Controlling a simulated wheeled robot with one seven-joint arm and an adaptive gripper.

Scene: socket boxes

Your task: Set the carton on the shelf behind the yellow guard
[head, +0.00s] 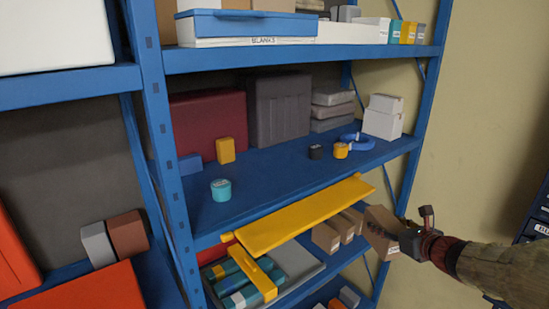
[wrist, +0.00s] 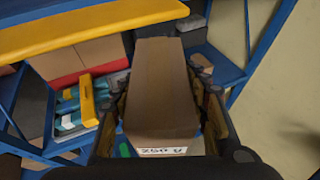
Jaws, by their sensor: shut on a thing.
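The brown carton (wrist: 160,90) is between the fingers of my gripper (wrist: 165,105) in the wrist view, with a white label at its near end. In the head view the carton (head: 380,228) is tilted, at the right front of the blue shelf unit. My gripper (head: 408,240) is shut on it from the right. The yellow guard (head: 305,215) is a long bar sloping across the front of the opening below the middle shelf; it also shows in the wrist view (wrist: 90,28). The lower shelf (head: 345,259) lies behind and below the guard. Its rear is partly hidden by the guard.
Two brown cartons (head: 326,238) stand on the lower shelf, just left of the held carton. Teal-and-white packs (head: 235,283) lie in a grey tray further left, with a yellow strap (head: 255,274) over them. The blue right post (head: 408,165) rises near my arm.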

